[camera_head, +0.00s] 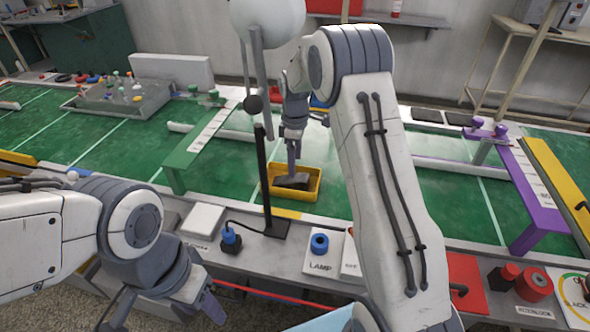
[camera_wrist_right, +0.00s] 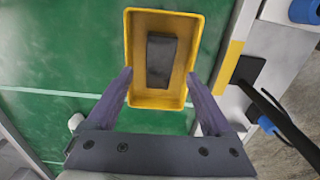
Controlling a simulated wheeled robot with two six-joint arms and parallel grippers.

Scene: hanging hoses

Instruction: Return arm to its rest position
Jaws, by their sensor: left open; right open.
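My right arm reaches over the green table. Its gripper (camera_head: 292,165) points down over a small yellow bin (camera_head: 314,188). In the right wrist view the gripper's two fingers (camera_wrist_right: 160,84) are spread apart with nothing held between them. A dark block (camera_wrist_right: 161,60) lies in the yellow bin (camera_wrist_right: 143,102), ahead of the fingertips and apart from them. The block also shows in the head view (camera_head: 293,182). My left gripper (camera_head: 158,312) is open and empty at the lower left, in front of the table's near edge. The inner fingers of the right gripper are partly hidden in the head view.
A black post lamp (camera_head: 266,190) stands close left of the bin. A green stand (camera_head: 205,140) is further left, and a purple stand (camera_head: 530,190) is at the right. A grey tray of small parts (camera_head: 118,97) sits at the back left.

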